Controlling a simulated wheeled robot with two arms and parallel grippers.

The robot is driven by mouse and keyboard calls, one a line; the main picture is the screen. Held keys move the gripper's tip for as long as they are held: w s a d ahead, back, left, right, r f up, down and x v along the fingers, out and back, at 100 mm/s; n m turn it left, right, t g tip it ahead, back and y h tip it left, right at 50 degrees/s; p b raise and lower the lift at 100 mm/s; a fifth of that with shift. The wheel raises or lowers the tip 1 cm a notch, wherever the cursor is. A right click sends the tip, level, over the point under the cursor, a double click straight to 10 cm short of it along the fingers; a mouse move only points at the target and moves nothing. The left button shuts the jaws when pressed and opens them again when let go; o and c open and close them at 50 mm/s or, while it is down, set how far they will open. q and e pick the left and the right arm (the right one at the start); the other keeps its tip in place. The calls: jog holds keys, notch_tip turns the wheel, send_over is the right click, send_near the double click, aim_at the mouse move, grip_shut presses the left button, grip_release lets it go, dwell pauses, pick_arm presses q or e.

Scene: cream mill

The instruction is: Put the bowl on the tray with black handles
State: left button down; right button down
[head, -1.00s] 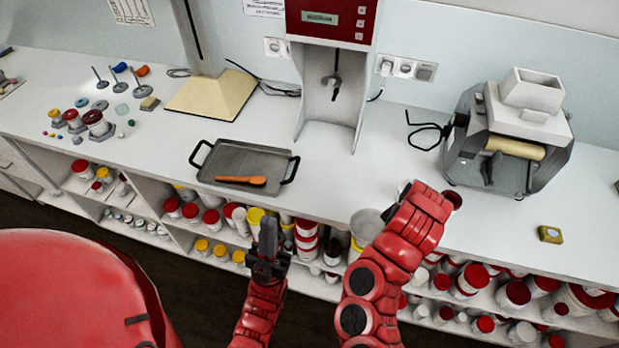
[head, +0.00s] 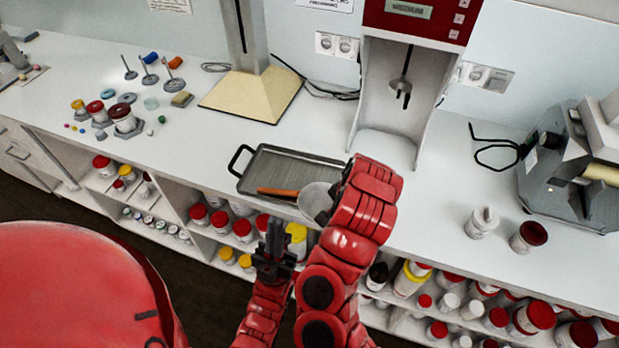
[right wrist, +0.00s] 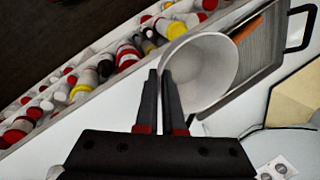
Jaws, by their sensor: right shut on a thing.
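The bowl (head: 314,201), white-grey and round, is at the front right corner of the tray in the head view, partly covered by my right arm. The tray (head: 262,160) is dark grey with black handles; its left handle shows and its right end is hidden. In the right wrist view my right gripper (right wrist: 166,82) is shut on the rim of the bowl (right wrist: 212,68), and the tray (right wrist: 268,62) is just beyond it. Whether the bowl touches the tray I cannot tell. My left gripper (head: 273,236) is shut and empty in front of the counter.
An orange utensil (head: 277,192) lies on the tray's front part. A white jar (head: 482,222) and a dark-red-topped jar (head: 528,236) stand on the counter to the right. The red-topped machine (head: 392,95) stands behind. Shelves below hold several jars.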

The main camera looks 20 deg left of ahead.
jog(key=w, duration=0.3)
jog(key=w+a+f+b, duration=0.1)
jog(key=w, duration=0.1)
jog(key=w+a, duration=0.1)
jog(key=w, duration=0.2)
jog(key=shift+w+a+f+b, duration=0.15)
jog(key=shift+w+a+b, duration=0.1)
jog(key=shift+w+b, duration=0.1)
jog(key=w, duration=0.1)
jog(key=w+a, duration=0.1)
jog(key=w+p, duration=0.1)
jog(key=shift+w+a, duration=0.4)
jog(key=shift+w, duration=0.15)
jog(key=shift+w+a, duration=0.1)
jog(key=shift+f+p, duration=0.25)
jog(key=shift+p, duration=0.15)
notch_tip(320, 180, down, 3)
jog(key=shift+p, duration=0.95)
jog(key=shift+f, duration=0.15)
